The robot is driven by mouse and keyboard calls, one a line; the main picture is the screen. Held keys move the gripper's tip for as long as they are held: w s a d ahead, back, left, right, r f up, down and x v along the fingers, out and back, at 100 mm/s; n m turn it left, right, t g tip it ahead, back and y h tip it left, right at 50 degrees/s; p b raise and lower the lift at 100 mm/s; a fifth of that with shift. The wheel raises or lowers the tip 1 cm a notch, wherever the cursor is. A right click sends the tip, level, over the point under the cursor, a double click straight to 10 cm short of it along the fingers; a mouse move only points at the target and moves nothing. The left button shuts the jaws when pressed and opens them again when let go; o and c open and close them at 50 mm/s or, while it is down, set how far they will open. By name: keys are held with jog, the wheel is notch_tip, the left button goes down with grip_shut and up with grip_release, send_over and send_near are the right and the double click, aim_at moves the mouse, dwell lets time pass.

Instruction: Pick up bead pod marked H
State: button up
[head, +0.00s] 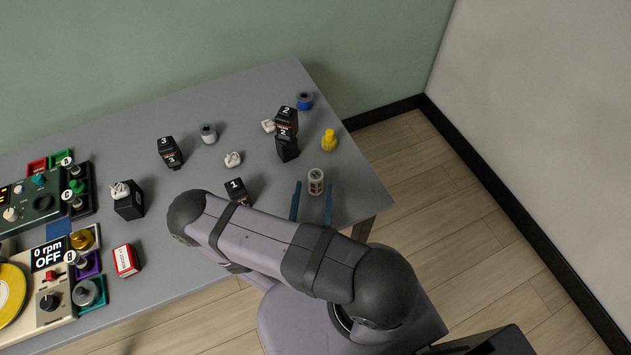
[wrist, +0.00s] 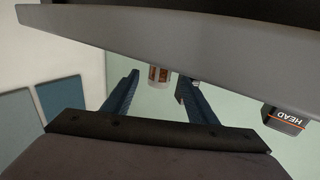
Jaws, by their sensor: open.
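A small white cylinder with reddish markings (head: 315,181) stands on the grey table near its right end. It looks like a bead pod, but I cannot read an H on it. My gripper (head: 313,186) is open, with its two blue fingers reaching towards this cylinder, one on each side in the picture. In the wrist view the cylinder (wrist: 159,74) shows between the fingertips of my gripper (wrist: 158,79), with its upper part in the picture cut off by the table edge. I cannot tell whether either finger touches it.
A black block marked 1 (head: 237,190) stands to the left, close to my arm. Blocks marked 2 (head: 286,130), a yellow piece (head: 329,140) and a blue spool (head: 305,101) stand behind. The table's right edge is near. Devices fill the left side.

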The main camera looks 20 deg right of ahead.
aim_at(315, 185)
jog(key=shift+p+x, duration=0.4)
jog(key=shift+x, duration=0.9)
jog(key=shift+p+x, duration=0.3)
jog(key=shift+x, duration=0.85)
jog(key=c, duration=1.2)
